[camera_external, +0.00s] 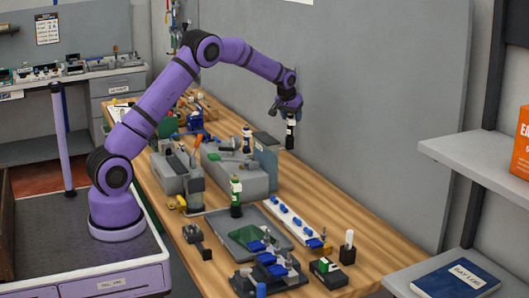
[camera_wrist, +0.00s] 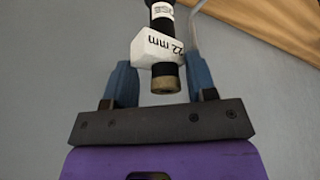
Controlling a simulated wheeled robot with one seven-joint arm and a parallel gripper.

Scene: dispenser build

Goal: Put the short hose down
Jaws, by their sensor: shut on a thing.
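My gripper (camera_external: 291,110) is raised above the far part of the workbench, near the grey wall panel. It is shut on a short dark upright piece with white bands, which I take to be the short hose (camera_external: 290,139). In the wrist view the blue fingers of my gripper (camera_wrist: 162,68) sit on both sides of a white collar marked "22 mm". The dark hose body (camera_wrist: 164,80) passes through it and has a brass-coloured end. The piece hangs clear of the bench and touches nothing below.
The wooden workbench (camera_external: 352,218) holds grey bins (camera_external: 238,177), a grey tray (camera_external: 268,221), a white strip with blue parts (camera_external: 290,220) and a green-and-dark upright piece (camera_external: 236,198). A shelf (camera_external: 484,165) juts in at right. Bare wood shows along the right bench edge.

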